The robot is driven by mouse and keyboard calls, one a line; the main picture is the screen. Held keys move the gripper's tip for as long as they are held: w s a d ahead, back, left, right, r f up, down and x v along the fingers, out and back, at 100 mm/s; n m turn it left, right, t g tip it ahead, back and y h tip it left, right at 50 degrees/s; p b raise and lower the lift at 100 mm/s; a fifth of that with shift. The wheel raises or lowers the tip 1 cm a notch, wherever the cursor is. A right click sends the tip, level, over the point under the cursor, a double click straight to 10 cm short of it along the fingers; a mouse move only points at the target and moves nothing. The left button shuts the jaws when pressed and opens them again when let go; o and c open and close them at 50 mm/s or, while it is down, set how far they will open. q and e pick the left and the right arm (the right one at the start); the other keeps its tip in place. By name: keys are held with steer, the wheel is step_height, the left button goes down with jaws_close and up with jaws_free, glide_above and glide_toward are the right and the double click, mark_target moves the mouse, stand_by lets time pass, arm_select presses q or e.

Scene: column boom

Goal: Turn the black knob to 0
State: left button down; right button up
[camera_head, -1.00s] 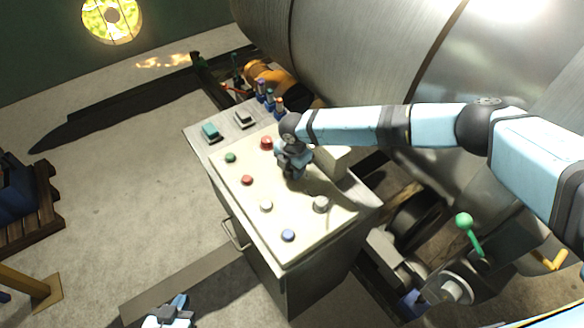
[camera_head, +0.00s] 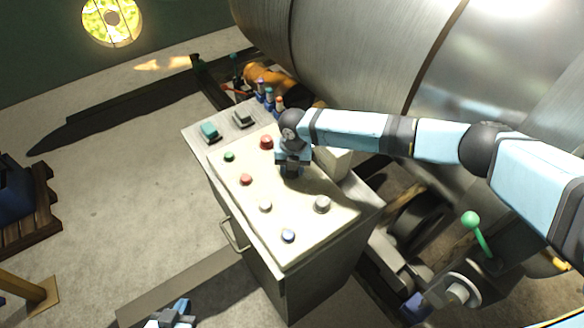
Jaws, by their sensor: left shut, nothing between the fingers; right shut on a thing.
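The control panel (camera_head: 300,214) is a cream slanted top on a grey cabinet, with several coloured buttons and knobs. My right gripper (camera_head: 290,172) points down onto the upper middle of the panel, between the red buttons and the white box at the right. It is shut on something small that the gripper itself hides. The black knob does not show, and neither do its markings, so I cannot read its setting. My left gripper (camera_head: 172,314) is at the bottom edge, well away from the panel, shut and empty, and partly cut off.
Teal (camera_head: 210,130) and grey (camera_head: 243,118) switches sit at the back. A green-balled lever (camera_head: 471,220) stands at the right.

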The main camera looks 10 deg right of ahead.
stand_by(0.4)
steer(key=o, duration=0.9)
steer(key=r, duration=0.4)
steer(key=r+b, duration=0.1)
steer(key=r, duration=0.9)
steer(key=shift+d+b, duration=0.25)
steer(key=shift+b, duration=0.1)
steer(key=shift+s+f, duration=0.15)
